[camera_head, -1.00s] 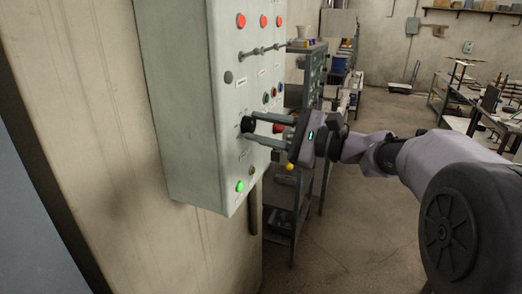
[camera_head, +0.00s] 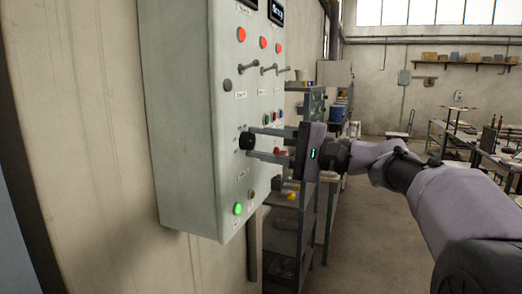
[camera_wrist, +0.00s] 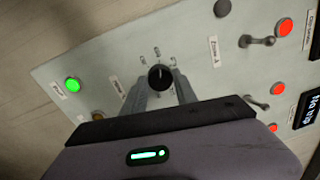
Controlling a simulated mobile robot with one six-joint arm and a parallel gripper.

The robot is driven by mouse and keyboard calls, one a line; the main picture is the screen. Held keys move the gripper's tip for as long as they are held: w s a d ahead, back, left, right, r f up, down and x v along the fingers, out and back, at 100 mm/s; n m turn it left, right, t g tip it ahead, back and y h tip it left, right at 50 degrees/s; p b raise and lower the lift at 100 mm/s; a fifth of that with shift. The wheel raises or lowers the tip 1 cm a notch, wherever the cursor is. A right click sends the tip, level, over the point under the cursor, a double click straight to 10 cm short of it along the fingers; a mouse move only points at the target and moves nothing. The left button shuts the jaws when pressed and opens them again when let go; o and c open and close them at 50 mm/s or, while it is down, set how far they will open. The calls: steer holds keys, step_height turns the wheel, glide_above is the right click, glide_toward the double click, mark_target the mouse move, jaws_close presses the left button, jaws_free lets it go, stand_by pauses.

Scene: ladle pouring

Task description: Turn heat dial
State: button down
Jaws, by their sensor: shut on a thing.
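The heat dial is a round black knob (camera_head: 246,140) on the front of the grey control panel (camera_head: 180,110). In the wrist view the knob (camera_wrist: 160,77) has a light pointer line and small labels around it. My gripper (camera_head: 252,142) reaches the panel from the right, its two long fingers shut on the knob, one above and one below in the head view. In the wrist view the fingertips (camera_wrist: 160,82) lie at either side of the knob. Part of the knob's rim is hidden by the fingers.
Above the knob are toggle levers (camera_head: 247,67) and red lights (camera_head: 241,34). A lit green light (camera_head: 238,208) is below it, with an amber one (camera_head: 251,195) beside it. A grey shelf unit (camera_head: 300,215) stands behind my gripper. Open floor (camera_head: 365,230) lies to the right.

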stand_by(0.4)
steer(key=c, duration=1)
jaws_free()
steer(key=shift+o, duration=0.2)
steer(key=shift+d, duration=0.1)
steer(key=v, duration=1.7)
steer(key=shift+p, duration=0.3)
steer(key=shift+d, duration=0.1)
